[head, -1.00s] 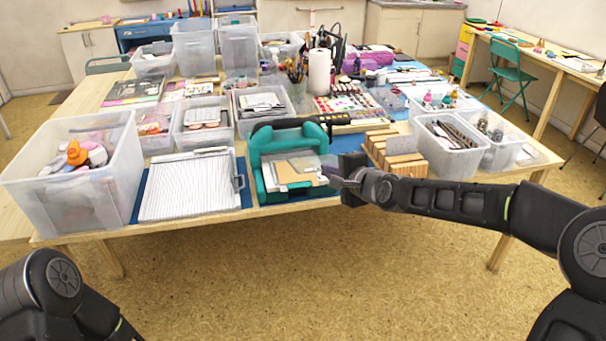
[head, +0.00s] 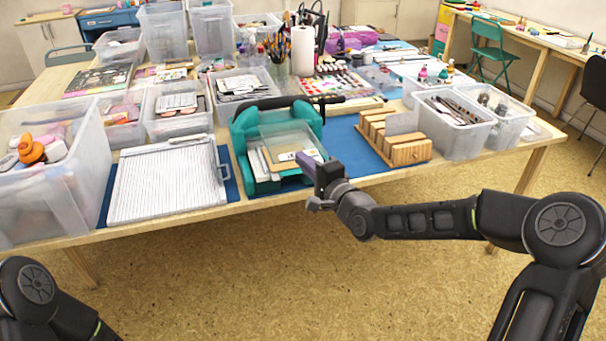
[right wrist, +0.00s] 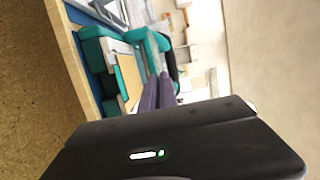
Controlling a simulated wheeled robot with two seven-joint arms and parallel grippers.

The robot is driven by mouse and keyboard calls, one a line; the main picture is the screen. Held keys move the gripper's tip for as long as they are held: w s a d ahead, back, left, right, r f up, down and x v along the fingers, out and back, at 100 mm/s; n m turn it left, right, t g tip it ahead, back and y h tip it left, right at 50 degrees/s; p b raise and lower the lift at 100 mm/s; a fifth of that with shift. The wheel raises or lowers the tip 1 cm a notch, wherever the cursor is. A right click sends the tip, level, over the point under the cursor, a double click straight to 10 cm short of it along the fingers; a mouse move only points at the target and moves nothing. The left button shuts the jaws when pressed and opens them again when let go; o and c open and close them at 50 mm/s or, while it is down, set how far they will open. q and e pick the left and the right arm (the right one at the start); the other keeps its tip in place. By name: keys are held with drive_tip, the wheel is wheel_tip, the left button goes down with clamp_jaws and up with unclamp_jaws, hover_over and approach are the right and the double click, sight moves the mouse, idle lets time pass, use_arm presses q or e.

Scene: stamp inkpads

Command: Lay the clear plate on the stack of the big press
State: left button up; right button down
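The big press (head: 240,138) is a teal frame with a black handle, standing on the blue mat near the table's front edge. Its stack (head: 262,166) of pale and brown sheets lies inside, partly hidden. My right gripper (head: 308,163) has purple fingers and is at the press's front right. The fingers look closed on the edge of the clear plate (head: 288,139), which extends over the stack, apparently above it; the exact gap cannot be told. In the right wrist view the plate (right wrist: 153,58) shows faintly beyond the fingers (right wrist: 160,92). My left gripper is out of view.
A ribbed white board (head: 165,182) lies left of the press. A slotted wooden rack (head: 405,150) with a clear sheet stands to the right. Clear bins (head: 85,190) crowd the left; a paper roll (head: 302,50) stands behind. Blue mat is bare between press and rack.

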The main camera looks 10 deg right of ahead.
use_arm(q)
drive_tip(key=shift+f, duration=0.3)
use_arm(e)
drive_tip(key=shift+f, duration=0.25)
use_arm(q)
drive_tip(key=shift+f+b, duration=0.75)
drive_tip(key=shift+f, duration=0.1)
use_arm(e)
drive_tip(key=shift+s+f, duration=0.1)
drive_tip(key=shift+f, duration=0.75)
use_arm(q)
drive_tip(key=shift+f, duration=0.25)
use_arm(e)
drive_tip(key=shift+f, duration=0.2)
use_arm(q)
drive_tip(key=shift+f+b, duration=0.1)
drive_tip(key=shift+b, duration=0.25)
use_arm(e)
drive_tip(key=shift+f, duration=0.1)
